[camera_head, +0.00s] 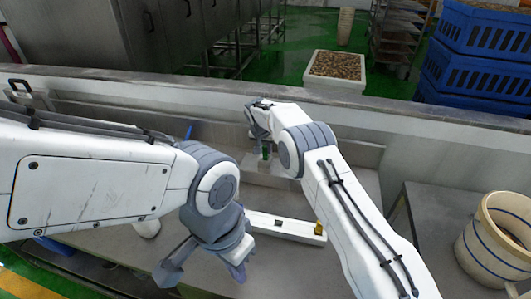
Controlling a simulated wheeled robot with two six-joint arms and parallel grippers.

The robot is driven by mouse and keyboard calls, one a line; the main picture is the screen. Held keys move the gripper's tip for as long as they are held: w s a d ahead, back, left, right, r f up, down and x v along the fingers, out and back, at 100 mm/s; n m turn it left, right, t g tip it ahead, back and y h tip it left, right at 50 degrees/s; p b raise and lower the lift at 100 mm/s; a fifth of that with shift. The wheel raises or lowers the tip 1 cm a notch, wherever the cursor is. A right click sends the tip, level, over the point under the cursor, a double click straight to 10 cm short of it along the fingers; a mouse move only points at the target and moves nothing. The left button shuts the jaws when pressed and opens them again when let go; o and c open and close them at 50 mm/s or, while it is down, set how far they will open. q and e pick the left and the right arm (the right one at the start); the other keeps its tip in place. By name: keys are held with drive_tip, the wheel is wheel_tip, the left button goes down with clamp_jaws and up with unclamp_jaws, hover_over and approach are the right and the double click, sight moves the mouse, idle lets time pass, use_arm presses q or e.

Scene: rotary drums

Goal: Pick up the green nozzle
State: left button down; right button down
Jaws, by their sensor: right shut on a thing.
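The green nozzle (266,153) shows as a small green piece at the far side of the metal table, just below my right gripper (263,145). My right gripper is shut on it; the fingers are small and partly hidden by my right arm. I cannot tell whether the nozzle is clear of the surface under it. My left gripper (206,268) is lower in the picture, pointing down over the table. Its fingers are spread apart, and nothing shows between them.
A long white bar (270,224) with a small yellow piece (318,229) lies on the table (275,270) between my arms. A low wall (400,118) runs behind. A cream bucket (490,235) stands at the right. Blue crates (475,65) and a white bin (333,82) stand beyond the wall.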

drive_tip(key=shift+r+b, duration=0.3)
drive_tip(key=shift+r, duration=0.15)
wheel_tip(320, 180, up, 2)
drive_tip(key=shift+d+r+b, duration=0.1)
drive_tip(key=shift+r+b, duration=0.15)
drive_tip(key=shift+b, duration=0.4)
drive_tip(key=s+d+r+b, duration=0.4)
drive_tip(key=s+d+r, duration=0.2)
drive_tip(key=d, duration=0.3)
drive_tip(key=shift+d+r+b, duration=0.4)
drive_tip(key=shift+r, duration=0.05)
drive_tip(key=shift+r, duration=0.1)
wheel_tip(320, 180, up, 6)
drive_tip(key=p, duration=0.5)
